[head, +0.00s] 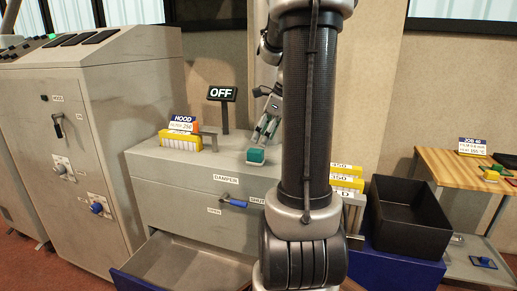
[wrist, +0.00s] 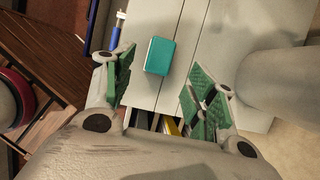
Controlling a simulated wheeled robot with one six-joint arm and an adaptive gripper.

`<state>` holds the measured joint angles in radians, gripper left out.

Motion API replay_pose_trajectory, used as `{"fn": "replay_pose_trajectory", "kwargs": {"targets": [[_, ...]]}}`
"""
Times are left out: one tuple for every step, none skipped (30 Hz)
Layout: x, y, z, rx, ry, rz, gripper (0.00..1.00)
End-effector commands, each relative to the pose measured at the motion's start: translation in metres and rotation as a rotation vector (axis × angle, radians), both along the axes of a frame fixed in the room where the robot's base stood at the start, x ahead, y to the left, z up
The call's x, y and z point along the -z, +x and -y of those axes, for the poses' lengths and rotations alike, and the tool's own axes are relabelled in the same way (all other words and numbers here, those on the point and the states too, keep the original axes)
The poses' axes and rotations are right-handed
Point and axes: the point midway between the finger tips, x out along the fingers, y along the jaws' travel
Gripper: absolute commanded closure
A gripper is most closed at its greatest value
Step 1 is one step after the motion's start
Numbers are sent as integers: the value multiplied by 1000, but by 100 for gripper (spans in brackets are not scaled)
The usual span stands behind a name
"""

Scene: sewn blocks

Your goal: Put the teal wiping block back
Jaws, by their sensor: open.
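The teal wiping block (head: 256,155) sits on the grey cabinet top, below my gripper. It also shows in the wrist view (wrist: 159,56), ahead of and between the two fingers, with its teal face toward the camera. My gripper (head: 264,131) is open and empty, with its fingers just above the block in the head view. In the wrist view, the green-padded fingers (wrist: 158,68) stand apart on either side of the block's line.
The grey cabinet (head: 180,174) carries yellow files (head: 181,142), a HOOD card and an OFF sign (head: 221,94). A blue-handled lever (head: 233,203) is on its front, above an open drawer (head: 175,266). A black bin (head: 405,225) and wooden table (head: 450,168) stand right.

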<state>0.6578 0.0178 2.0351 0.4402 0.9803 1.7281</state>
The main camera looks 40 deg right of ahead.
Motion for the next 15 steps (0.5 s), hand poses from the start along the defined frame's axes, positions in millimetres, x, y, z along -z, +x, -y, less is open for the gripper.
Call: {"fn": "replay_pose_trajectory", "kwargs": {"targets": [[-10, -3, 3, 2, -2, 3, 44], [-16, -5, 4, 2, -1, 3, 44], [-22, -8, 5, 2, -1, 3, 44], [-27, -9, 6, 2, -1, 2, 44], [-31, -11, 7, 2, -1, 2, 44], [-35, -12, 8, 2, -1, 2, 44], [-38, -13, 8, 1, 0, 1, 44], [-40, -14, 9, 0, -1, 0, 44], [-43, -16, 7, -11, -5, 2, 44], [-45, -17, 4, -32, -14, 4, 44], [-47, -18, -1, -69, -30, 8, 44], [-50, -21, -11, -142, -60, 18, 44], [-52, -23, -21, -222, -94, 27, 44], [-54, -27, -33, -317, -134, 39, 44], [-57, -34, -51, -472, -199, 56, 44]]}}
